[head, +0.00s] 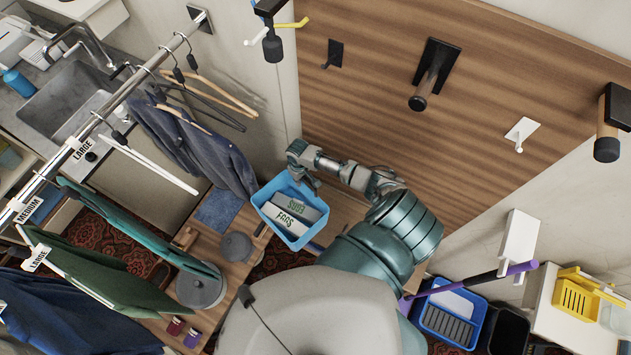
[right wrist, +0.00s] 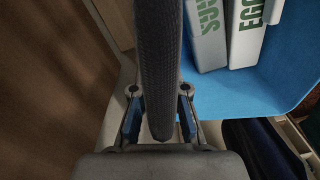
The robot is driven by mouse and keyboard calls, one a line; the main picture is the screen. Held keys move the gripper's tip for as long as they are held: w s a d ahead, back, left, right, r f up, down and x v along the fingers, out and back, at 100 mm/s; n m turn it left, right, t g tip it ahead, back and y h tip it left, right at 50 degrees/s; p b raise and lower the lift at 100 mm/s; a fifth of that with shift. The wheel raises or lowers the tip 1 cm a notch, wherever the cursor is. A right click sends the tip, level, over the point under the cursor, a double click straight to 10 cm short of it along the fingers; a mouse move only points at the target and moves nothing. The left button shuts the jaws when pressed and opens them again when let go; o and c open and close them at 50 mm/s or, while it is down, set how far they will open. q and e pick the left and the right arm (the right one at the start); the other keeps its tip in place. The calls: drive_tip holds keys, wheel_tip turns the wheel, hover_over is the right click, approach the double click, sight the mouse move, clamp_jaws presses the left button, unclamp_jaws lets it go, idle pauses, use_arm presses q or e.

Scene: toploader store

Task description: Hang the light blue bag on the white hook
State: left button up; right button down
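The light blue bag (head: 263,201) is an open-topped box-like bag with EGGS cartons inside, left of the wooden wall panel in the head view. It also shows in the right wrist view (right wrist: 225,95). My right gripper (head: 302,172) is at the bag's upper edge. In the right wrist view a thick dark strap, seemingly the bag's handle (right wrist: 161,60), runs between its fingers (right wrist: 159,112). I cannot tell whether the fingers press on it. The white hook (head: 522,131) is on the panel's right part, empty and apart from the bag. My left gripper is not in view.
A clothes rail (head: 110,108) with hanging garments crosses the left.

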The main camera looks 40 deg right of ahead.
wheel_tip(320, 180, up, 3)
drive_tip(key=p, duration=0.3)
drive_tip(key=shift+r+b, duration=0.15)
drive_tip(key=shift+b, duration=0.15)
drive_tip(key=shift+r, duration=0.9)
drive_tip(key=c, duration=1.8)
unclamp_jaws()
clamp_jaws()
